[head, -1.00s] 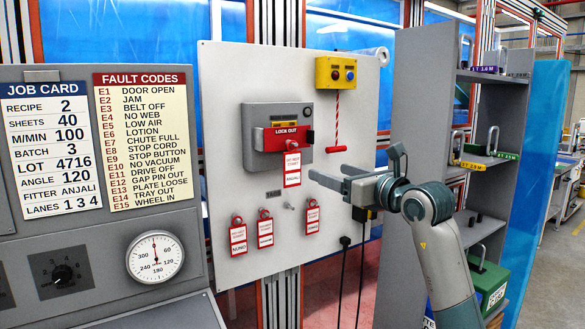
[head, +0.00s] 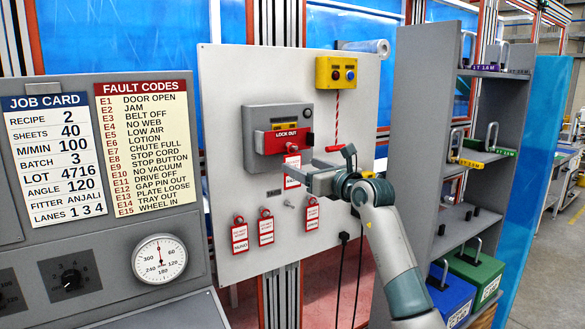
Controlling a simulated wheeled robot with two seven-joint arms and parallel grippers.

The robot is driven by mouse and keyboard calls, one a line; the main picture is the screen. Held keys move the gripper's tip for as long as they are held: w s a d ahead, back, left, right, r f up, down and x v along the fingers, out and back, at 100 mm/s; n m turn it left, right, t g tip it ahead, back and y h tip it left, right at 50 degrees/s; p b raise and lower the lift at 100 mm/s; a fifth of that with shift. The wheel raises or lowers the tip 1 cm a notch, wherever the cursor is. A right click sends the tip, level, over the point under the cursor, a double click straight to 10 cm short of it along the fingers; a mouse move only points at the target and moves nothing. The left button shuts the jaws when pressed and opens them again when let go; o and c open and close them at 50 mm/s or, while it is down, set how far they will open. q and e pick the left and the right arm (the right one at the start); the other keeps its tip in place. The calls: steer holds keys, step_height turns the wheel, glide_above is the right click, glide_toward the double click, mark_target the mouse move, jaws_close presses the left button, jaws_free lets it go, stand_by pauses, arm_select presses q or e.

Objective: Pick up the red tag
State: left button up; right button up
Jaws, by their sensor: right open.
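A red and white tag (head: 292,164) hangs below the red LOCK OUT handle (head: 285,136) of the grey switch box on the panel. Three similar tags hang lower on hooks: one at the left (head: 239,237), one beside it (head: 265,229) and one further right (head: 312,214). My right gripper (head: 300,170) is open and empty in front of the upper tag. Its fingers point left and overlap that tag in the picture, partly hiding it. I cannot tell whether they touch it. My left gripper is not in view.
An empty peg (head: 289,203) sits between the lower tags. A yellow button box (head: 336,73) with a red-and-white cord (head: 337,119) is at the panel's upper right. A grey shelf (head: 415,130) with padlocks stands right, holding blue (head: 449,296) and green (head: 474,272) boxes. A gauge console is left.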

mark_target(293, 163)
steer(key=shift+w+a+r+p, duration=0.15)
steer(key=shift+w+a+p, duration=0.15)
steer(key=shift+p, duration=0.15)
steer(key=p+x, duration=0.2)
steer(key=x, duration=0.1)
steer(key=shift+a+p, duration=0.3)
steer(key=shift+a, duration=0.05)
steer(key=shift+w+a, duration=0.25)
steer(key=shift+w, duration=0.2)
steer(key=c, duration=1.1)
